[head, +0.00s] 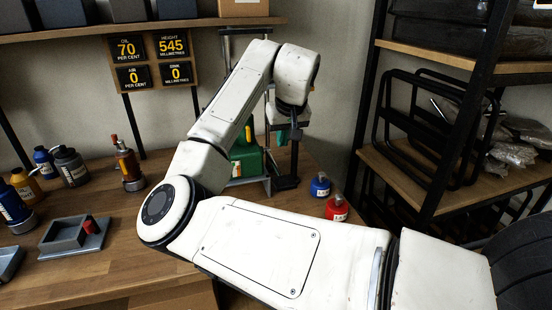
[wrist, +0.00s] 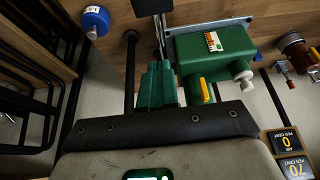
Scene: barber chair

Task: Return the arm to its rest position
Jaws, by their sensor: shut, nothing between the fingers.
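My white arm reaches across the head view from lower right, up and over the wooden bench. My gripper (head: 283,138) hangs at the arm's end, its green fingers pointing down beside a green pump-like unit (head: 245,160). In the wrist view my gripper's green fingers (wrist: 158,84) are together, with nothing between them. The green unit (wrist: 215,52) there has a label, a yellow lever and a pale knob, and sits just right of the fingers. The gripper appears apart from it, though the exact gap cannot be told. My arm hides part of the unit in the head view.
A dark upright post (head: 294,160) stands close by the gripper. Blue (head: 320,185) and red (head: 337,208) bottles stand to its right. Bottles and a grey tray (head: 75,237) occupy the left bench. A metal rack (head: 440,130) stands right; a display panel (head: 152,60) hangs behind.

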